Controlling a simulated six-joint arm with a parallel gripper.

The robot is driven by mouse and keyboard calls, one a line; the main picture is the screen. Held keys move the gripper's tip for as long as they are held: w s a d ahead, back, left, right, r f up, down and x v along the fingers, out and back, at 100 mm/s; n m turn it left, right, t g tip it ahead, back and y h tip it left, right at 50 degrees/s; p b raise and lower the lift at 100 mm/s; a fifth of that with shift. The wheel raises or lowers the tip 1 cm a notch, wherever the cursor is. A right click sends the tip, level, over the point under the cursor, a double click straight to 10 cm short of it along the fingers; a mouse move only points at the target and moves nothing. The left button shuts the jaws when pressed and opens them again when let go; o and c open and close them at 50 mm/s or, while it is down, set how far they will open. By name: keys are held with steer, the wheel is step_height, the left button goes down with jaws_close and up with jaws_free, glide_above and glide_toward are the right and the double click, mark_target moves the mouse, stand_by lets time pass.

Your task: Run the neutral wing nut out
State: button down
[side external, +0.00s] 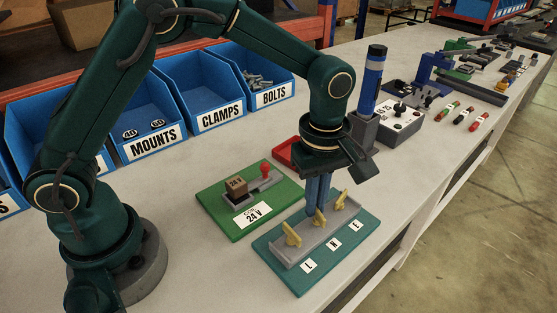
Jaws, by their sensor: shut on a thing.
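The teal board (278,262) carries a grey terminal block (305,247) with three yellow wing nuts, and labels L, N and E along its front. The L wing nut (291,235) is at the left end and the E wing nut (341,200) at the right end. The neutral wing nut (319,219) is the middle one, in line with the N label (334,245). My gripper (318,205) points straight down over the middle of the block, its blue fingers shut on the neutral wing nut. The fingers hide the nut's upper part.
A green board (213,210) marked 24 V, with a small brown block and a red knob, lies just left. A red tray (286,153) sits behind my gripper. Blue bins (220,117) line the back. A blue-black cylinder (372,80) stands in a grey holder behind right.

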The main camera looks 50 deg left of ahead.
steer(key=shift+s+f+n, duration=0.2)
steer(key=shift+f+n, duration=0.05)
steer(key=shift+n, duration=0.95)
steer(key=c, duration=1)
jaws_free()
steer(key=shift+s, duration=0.1)
steer(key=shift+r, duration=0.15)
steer(key=r, duration=0.5)
steer(key=shift+w+r, duration=0.15)
steer(key=shift+w, duration=0.1)
